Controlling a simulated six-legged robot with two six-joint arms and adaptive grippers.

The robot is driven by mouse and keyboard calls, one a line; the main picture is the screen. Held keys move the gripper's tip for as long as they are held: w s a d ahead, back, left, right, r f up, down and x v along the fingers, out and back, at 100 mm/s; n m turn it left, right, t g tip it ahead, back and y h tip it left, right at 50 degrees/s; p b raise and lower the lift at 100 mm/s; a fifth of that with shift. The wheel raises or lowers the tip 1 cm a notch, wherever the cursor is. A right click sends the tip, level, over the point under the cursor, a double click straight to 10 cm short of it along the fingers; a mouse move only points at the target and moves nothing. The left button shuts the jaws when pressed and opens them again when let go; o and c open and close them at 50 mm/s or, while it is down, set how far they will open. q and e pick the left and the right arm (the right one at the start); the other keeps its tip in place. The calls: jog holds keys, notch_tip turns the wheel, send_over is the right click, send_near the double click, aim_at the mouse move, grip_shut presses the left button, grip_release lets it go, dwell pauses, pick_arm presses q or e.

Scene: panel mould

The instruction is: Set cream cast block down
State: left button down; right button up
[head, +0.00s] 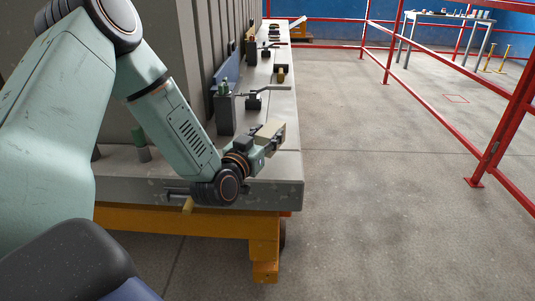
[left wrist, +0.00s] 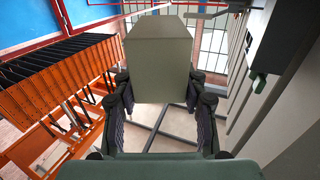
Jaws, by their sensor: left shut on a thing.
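The cream cast block (head: 267,130) is between the fingers of my left gripper (head: 272,139), near the right edge of the grey panel mould. In the left wrist view the block (left wrist: 158,55) is a plain, pale box. The fingers of the left gripper (left wrist: 158,86) press on it from both sides, so it is shut on the block. In the head view the block looks held just above or at the ledge (head: 282,163); I cannot tell whether it touches. The gripper partly hides the block. My right gripper is not in view.
A dark upright clamp post (head: 225,113) and a small clamp with a handle (head: 254,100) stand on the ledge behind the gripper. Tall grey panels (head: 180,50) rise to the left. A yellow frame (head: 190,218) carries the mould. Red railings (head: 440,117) stand right, beyond clear floor.

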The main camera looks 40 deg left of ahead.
pick_arm(q)
jog(key=shift+f, duration=0.3)
notch_tip(320, 180, down, 3)
jog(key=shift+a+r+b, duration=0.1)
jog(key=shift+r+b, duration=0.1)
jog(key=shift+b, duration=0.5)
jog(key=shift+f, duration=0.4)
jog(key=shift+w, duration=0.1)
jog(key=shift+r, duration=0.1)
jog(key=shift+s, duration=0.2)
